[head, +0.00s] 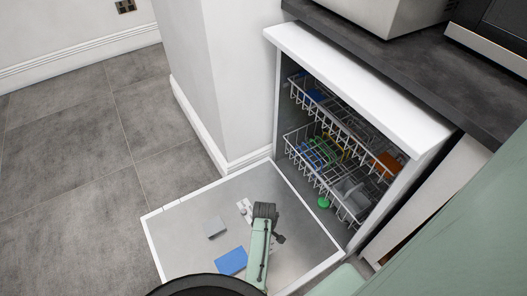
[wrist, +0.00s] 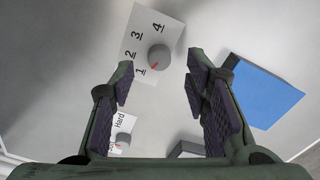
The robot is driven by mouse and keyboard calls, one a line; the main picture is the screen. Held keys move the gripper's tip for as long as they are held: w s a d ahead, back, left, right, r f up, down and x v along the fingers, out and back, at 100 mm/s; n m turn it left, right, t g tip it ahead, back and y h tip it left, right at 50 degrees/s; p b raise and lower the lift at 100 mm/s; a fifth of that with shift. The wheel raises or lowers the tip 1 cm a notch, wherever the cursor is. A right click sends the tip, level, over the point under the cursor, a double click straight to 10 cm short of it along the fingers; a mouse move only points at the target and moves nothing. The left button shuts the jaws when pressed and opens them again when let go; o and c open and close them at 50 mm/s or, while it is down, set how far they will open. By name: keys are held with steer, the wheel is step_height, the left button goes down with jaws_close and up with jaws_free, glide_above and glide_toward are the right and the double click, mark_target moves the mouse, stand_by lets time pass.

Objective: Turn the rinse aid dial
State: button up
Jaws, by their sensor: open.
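The rinse aid dial (wrist: 159,56) is a small round grey knob with a red mark. It sits on a white label (wrist: 136,48) numbered 1 to 4, and the red mark is on the side of the 1. My gripper (wrist: 158,76) is open, its dark-padded fingers on either side below the dial in the wrist view, with nothing between them. The fingers look apart from the dial. In the head view the white label (head: 244,206) lies on the lowered dishwasher door (head: 300,222), partly beside my arm; the dial is too small there to read.
A second knob (wrist: 123,138) with a "Hard" label sits near the left finger. A blue block (wrist: 265,92) lies right of the right finger. A grey block (head: 216,228) is also on the door. Loaded racks (head: 325,150) stand inside the dishwasher, with a green item (head: 323,202) below.

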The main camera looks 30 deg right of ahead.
steer(key=shift+f, duration=1.85)
steer(key=shift+c, duration=0.5)
jaws_close()
